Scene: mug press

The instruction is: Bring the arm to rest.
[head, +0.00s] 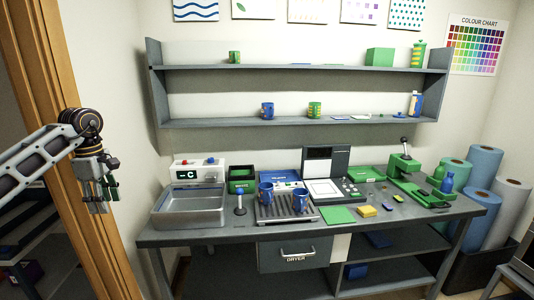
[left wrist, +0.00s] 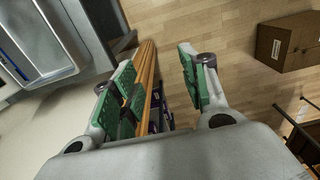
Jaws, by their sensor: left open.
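My left arm comes in from the left in the head view, and its gripper (head: 103,203) hangs pointing down beside the wooden door frame, away from the workbench. In the left wrist view the gripper (left wrist: 162,85) is open, with its green finger pads apart and nothing between them. Floor and a strip of wood show beyond the pads. My right gripper is in neither view.
The workbench (head: 222,237) stands to the right of the gripper. The door frame (head: 62,100) is close to the gripper. A brown box (left wrist: 283,42) stands on the floor.

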